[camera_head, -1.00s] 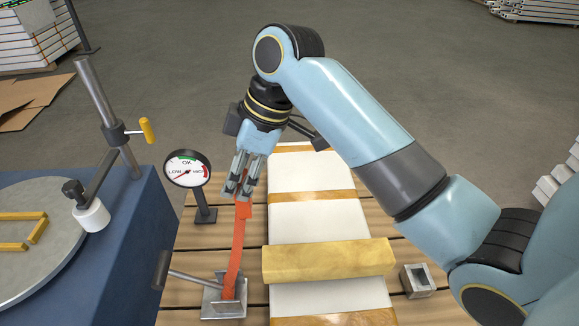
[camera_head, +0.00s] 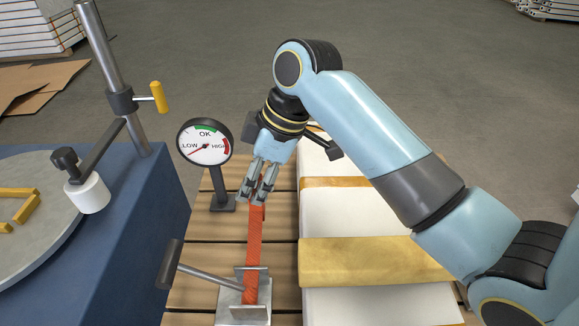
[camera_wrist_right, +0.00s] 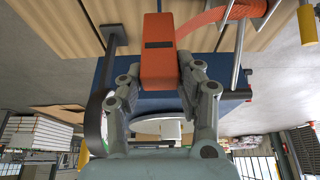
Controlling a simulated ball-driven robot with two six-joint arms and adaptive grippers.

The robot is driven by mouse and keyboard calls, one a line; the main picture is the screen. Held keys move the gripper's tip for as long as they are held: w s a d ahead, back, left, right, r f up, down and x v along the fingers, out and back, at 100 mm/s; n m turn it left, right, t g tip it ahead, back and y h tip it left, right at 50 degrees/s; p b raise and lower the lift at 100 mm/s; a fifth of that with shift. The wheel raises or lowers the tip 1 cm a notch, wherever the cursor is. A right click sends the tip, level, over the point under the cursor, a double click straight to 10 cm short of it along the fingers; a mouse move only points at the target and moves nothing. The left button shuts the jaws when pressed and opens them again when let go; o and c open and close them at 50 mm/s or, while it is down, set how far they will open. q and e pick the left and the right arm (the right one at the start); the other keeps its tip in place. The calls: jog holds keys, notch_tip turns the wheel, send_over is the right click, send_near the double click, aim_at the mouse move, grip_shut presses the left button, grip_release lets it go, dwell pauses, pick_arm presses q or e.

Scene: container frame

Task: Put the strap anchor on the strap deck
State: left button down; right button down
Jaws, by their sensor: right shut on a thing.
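My right gripper (camera_head: 258,199) is shut on the strap anchor, an orange block with a dark slot (camera_wrist_right: 158,64) that shows between its fingers in the right wrist view. In the head view the fingers mostly hide the anchor. An orange strap (camera_head: 254,245) runs from it to a metal ratchet (camera_head: 245,312) with a lever. The gripper is over the wooden slatted deck (camera_head: 205,262), left of a white wrapped load; I cannot tell whether the anchor touches anything. I cannot tell which surface is the strap deck. My left gripper is not in view.
A dial gauge (camera_head: 205,142) stands left of the gripper, its needle near LOW. A blue table (camera_head: 140,215) with a round plate and post is at the left. A yellowish beam (camera_head: 370,262) lies across the white load (camera_head: 345,215).

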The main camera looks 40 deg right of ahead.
aim_at(259, 216)
notch_tip(259, 216, down, 9)
jog(key=shift+f+b, duration=0.2)
jog(key=shift+b, duration=0.65)
jog(key=c, duration=0.9)
grip_release()
jog(key=shift+f, duration=0.1)
jog(key=p+v, duration=0.2)
jog(key=v, duration=1)
